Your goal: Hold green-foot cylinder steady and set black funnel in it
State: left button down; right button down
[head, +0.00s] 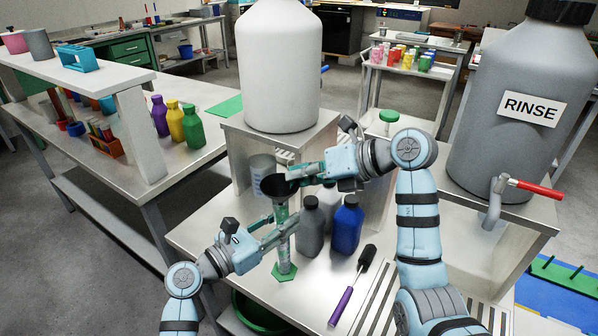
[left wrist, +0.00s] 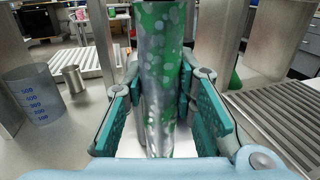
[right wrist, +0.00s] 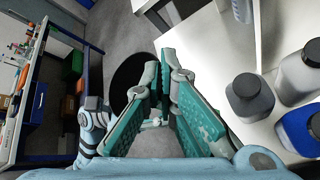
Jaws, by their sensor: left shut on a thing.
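The green-foot cylinder stands upright on the bench, its green foot (head: 285,272) flat on the top. My left gripper (head: 281,232) is shut around its middle. In the left wrist view the clear, green-tinted tube (left wrist: 160,75) stands between the pads. The black funnel (head: 275,186) is at the cylinder's mouth; whether its stem is inside is hidden. My right gripper (head: 294,176) is at the funnel's rim. In the right wrist view its fingertips (right wrist: 166,68) nearly meet, with the dark funnel (right wrist: 127,75) round one finger, so they appear to pinch the rim.
A grey bottle (head: 311,230) and a blue bottle (head: 346,226) stand close right of the cylinder. A purple-handled brush (head: 341,305) lies in front. A beaker (head: 262,168) and a raised stand with a large white bottle (head: 279,70) are behind. The RINSE tank (head: 510,120) is at right.

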jog(key=shift+f, duration=0.2)
jog(key=c, duration=2.3)
grip_release()
jog(key=o, duration=0.6)
jog(key=v, duration=0.7)
jog(key=shift+s+d+r, duration=0.1)
jog(key=shift+s+d, duration=0.05)
jog(key=shift+d, duration=0.05)
